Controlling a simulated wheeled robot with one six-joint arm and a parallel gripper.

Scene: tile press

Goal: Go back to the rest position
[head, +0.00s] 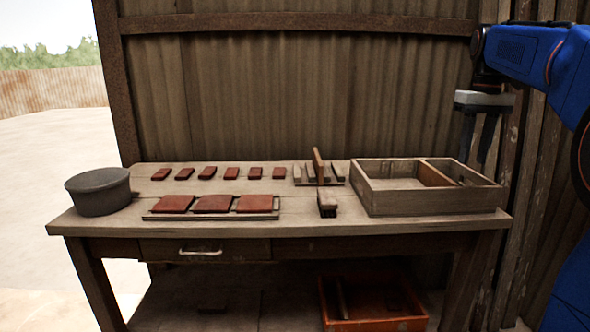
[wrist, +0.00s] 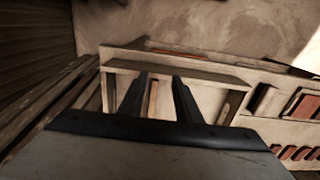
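My gripper (head: 474,158) hangs fingers-down at the right of the head view, above the right end of the wooden table (head: 300,222). It is near the right end of the two-part wooden box (head: 390,202) and looks apart from it. In the wrist view, my gripper (wrist: 160,78) has its two dark fingers spread, with nothing seen held between them. The box is behind the fingers there.
Several small red tiles (head: 231,173) lie in a row; larger red tiles (head: 212,204) sit on a board. A slotted rack (head: 333,181), a brush (head: 327,203) and a dark round pot (head: 98,192) share the table. An orange crate (head: 375,325) is below. Corrugated wall stands behind.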

